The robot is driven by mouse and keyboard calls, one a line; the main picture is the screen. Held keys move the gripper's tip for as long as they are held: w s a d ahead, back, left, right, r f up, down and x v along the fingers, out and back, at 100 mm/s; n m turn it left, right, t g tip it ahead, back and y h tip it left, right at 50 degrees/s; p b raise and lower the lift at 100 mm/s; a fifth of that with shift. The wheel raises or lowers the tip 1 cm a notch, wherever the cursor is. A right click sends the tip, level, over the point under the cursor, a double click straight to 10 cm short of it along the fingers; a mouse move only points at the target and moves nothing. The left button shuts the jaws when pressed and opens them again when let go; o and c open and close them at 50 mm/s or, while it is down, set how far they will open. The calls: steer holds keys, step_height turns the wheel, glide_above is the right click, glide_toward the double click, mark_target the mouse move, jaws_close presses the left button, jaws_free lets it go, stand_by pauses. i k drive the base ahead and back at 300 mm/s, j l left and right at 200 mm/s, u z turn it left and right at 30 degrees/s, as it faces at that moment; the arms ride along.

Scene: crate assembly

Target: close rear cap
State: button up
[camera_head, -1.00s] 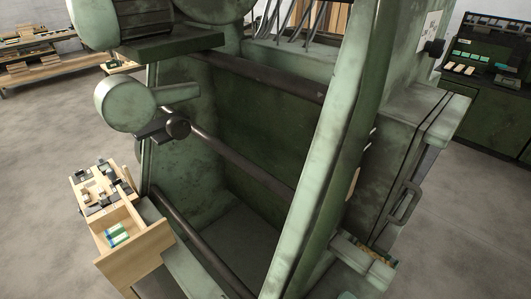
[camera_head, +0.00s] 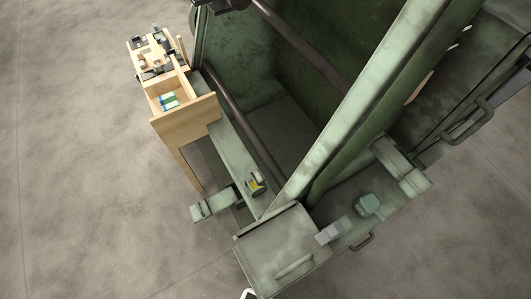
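No part that I can surely name as the rear cap shows. A large green machine frame (camera_head: 375,95) fills the upper right. At its foot is a flat green cover (camera_head: 278,245) with a bar-shaped handle (camera_head: 294,267); it looks shut. A wooden crate (camera_head: 188,122) with an open top stands at the machine's left side, with blue, green and white pieces inside.
A teal object (camera_head: 368,206) and a pale grey block (camera_head: 329,232) sit on a green ledge. A yellow and black item (camera_head: 256,185) lies on the sill. A dark panel with a handle (camera_head: 483,115) stands at right. Concrete floor (camera_head: 80,160) is clear at left.

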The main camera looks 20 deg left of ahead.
mark_target(257, 175)
steer(key=k+j+u, duration=0.5)
steer(key=i+u, duration=0.1)
steer(key=u, duration=1.05)
